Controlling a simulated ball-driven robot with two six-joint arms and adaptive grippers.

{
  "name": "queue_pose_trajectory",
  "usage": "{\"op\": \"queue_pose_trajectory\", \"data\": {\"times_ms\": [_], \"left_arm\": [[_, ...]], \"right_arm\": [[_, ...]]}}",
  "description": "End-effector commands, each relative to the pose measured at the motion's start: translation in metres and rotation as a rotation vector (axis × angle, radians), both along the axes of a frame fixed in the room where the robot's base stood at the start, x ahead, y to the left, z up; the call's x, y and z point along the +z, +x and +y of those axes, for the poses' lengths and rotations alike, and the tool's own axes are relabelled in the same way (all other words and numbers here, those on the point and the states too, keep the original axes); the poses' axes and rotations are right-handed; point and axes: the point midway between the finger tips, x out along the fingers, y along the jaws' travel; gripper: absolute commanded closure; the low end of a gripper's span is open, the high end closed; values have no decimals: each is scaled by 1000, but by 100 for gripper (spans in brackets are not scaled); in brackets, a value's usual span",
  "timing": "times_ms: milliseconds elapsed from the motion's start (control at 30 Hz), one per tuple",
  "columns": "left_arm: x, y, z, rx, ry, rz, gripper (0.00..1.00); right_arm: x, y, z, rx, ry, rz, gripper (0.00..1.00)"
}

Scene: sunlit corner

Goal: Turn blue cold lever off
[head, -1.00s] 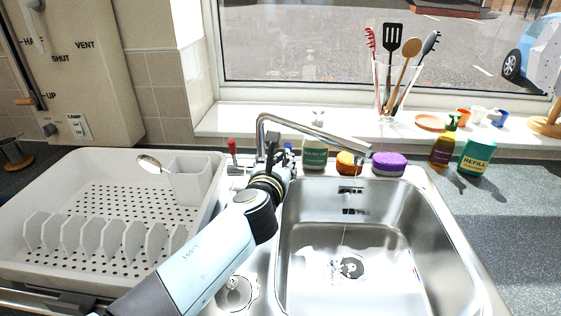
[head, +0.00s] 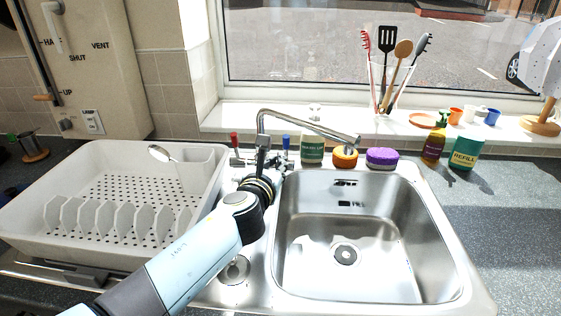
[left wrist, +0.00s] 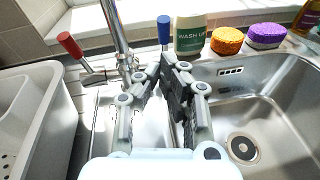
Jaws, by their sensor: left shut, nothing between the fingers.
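The blue cold lever (head: 286,142) stands upright at the right of the tap (head: 262,140), with its blue handle on top. It also shows in the left wrist view (left wrist: 164,30), just beyond the fingertips. My left gripper (head: 273,160) is in front of the tap base, low and close to the blue lever. In the left wrist view its fingers (left wrist: 172,64) are shut with nothing between them. Whether they touch the lever cannot be told. The lever's lower part is partly hidden by the fingers. No water stream shows under the spout. My right gripper is not in view.
The red lever (head: 234,140) leans left of the tap. A wash-up bottle (head: 312,150), orange sponge (head: 344,158) and purple sponge (head: 382,157) stand behind the steel sink (head: 432,235). A white dish rack (head: 45,245) fills the left.

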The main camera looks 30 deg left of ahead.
Motion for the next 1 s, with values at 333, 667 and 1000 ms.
{"op": "queue_pose_trajectory", "data": {"times_ms": [333,667,1000], "left_arm": [[33,-44,-14,0,-3,-2,100],[52,-73,-22,0,-1,-3,100],[51,-74,-22,0,1,-2,100]], "right_arm": [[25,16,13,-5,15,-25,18],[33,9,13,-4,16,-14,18],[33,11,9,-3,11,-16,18]]}}
